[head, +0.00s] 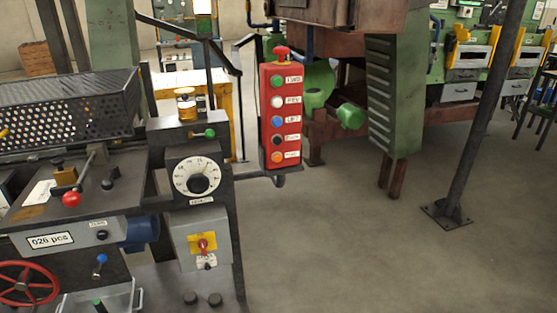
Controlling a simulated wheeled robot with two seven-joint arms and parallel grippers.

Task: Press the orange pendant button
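The red pendant box (283,120) hangs upright near the middle of the head view, on a dark arm reaching from the machine at left. It carries a column of labelled round buttons: green at the top, then white, blue, black, and the orange button (277,157) lowest. A red mushroom knob (281,50) sits on top of the box. The label beside the orange button is too small to read surely. Neither of my grippers is in view.
The machine at left has a round dial (198,178), a yellow-plated switch (203,245), a red ball knob (71,199) and a red handwheel (27,284). A dark slanted post (476,120) stands at right. The floor (370,240) right of the pendant is clear.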

